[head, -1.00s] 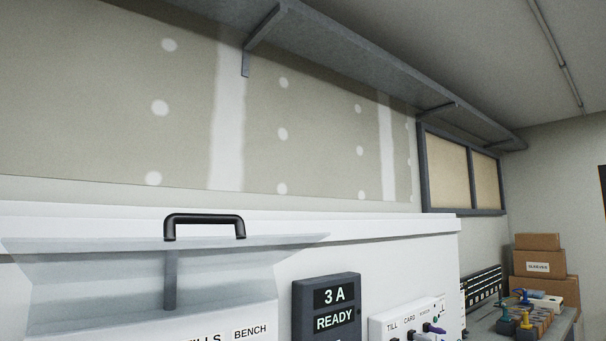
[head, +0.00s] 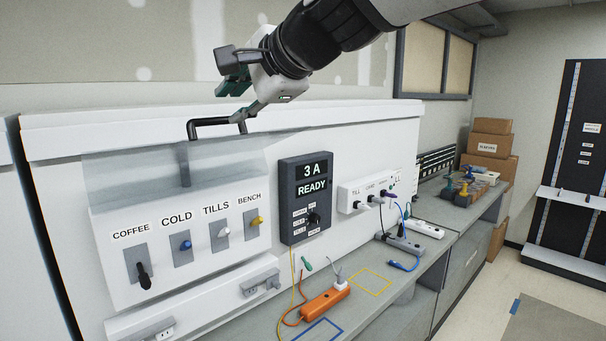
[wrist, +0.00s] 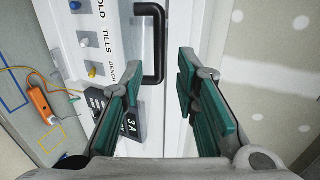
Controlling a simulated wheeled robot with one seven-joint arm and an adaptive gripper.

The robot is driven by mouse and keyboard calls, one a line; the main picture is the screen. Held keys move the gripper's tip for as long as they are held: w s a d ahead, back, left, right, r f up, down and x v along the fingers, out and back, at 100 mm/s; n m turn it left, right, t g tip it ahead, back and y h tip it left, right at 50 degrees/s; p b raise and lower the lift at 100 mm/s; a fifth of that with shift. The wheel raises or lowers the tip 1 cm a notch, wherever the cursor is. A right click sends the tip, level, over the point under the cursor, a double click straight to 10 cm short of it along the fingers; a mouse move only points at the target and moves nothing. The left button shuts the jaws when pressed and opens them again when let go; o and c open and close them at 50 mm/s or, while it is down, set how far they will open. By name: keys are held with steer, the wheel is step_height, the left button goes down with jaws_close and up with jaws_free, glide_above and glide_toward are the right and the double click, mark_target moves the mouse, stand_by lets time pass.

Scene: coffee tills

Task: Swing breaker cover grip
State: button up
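The breaker cover (head: 150,167) is a clear flap on the white breaker box, above the row of switches, which stand uncovered below it. Its grip (head: 193,130) is a black bar handle at the cover's upper edge. It also shows in the wrist view (wrist: 158,45), just beyond the fingertips. My gripper (head: 243,98) is above and right of the grip in the head view and hides part of its right end. In the wrist view my gripper (wrist: 160,72) is open, its green-padded fingers apart with nothing between them. I cannot tell whether a finger touches the grip.
Switches labelled coffee, cold, tills and bench (head: 223,233) sit below the cover. A dark "3 A READY" display (head: 310,185) is to their right. An orange power strip (head: 325,302) with cables lies on the bench. Boxes (head: 490,150) stand at the back right.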

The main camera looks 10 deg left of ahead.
mark_target(218, 119)
steer(key=x, duration=0.8)
steer(key=shift+d, duration=0.1)
jaws_close()
